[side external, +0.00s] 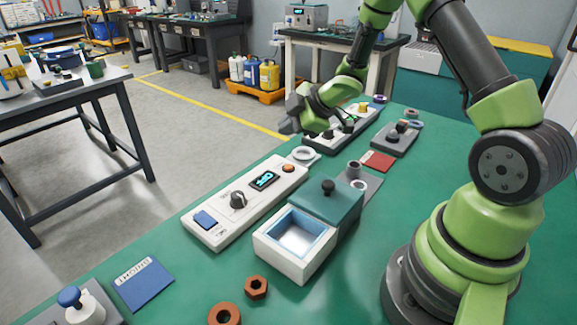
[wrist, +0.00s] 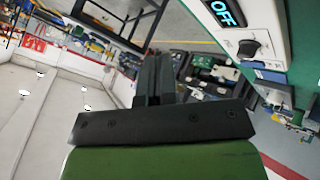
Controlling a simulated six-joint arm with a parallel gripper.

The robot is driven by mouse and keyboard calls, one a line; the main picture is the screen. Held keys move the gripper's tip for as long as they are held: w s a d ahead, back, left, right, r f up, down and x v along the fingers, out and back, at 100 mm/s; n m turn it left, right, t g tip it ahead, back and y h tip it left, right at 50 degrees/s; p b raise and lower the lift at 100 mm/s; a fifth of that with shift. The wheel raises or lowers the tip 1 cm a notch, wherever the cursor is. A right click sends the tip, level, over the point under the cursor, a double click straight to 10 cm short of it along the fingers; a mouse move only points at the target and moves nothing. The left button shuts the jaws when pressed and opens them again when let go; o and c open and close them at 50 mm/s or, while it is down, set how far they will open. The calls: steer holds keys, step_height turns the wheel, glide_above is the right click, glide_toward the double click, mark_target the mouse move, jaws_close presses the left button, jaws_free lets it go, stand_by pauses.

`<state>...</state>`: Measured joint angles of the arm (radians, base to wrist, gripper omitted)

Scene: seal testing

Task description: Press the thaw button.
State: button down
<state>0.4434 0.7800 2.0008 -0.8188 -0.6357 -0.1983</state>
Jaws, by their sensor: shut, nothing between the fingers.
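A white control panel (side external: 246,202) lies on the green bench. I cannot read which button is marked thaw. In the wrist view the display (wrist: 226,13) reads OFF, with the knob (wrist: 248,48) below it. My gripper (side external: 290,120) is shut and empty, held in the air beyond the orange end of the panel, apart from it. Its dark fingers show in the wrist view (wrist: 153,78).
A white open box (side external: 272,247) with a teal lid section (side external: 320,205) sits right of the panel. A second device (side external: 345,128) stands near my gripper. Bench left of the box front is fairly clear.

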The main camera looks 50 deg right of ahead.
mark_target(288, 167)
steer(key=shift+f, duration=3.5)
steer(key=shift+f, duration=0.15)
steer(key=shift+f, duration=0.25)
steer(key=shift+f, duration=0.4)
steer(key=shift+r, duration=0.85)
steer(key=shift+r, duration=2.5)
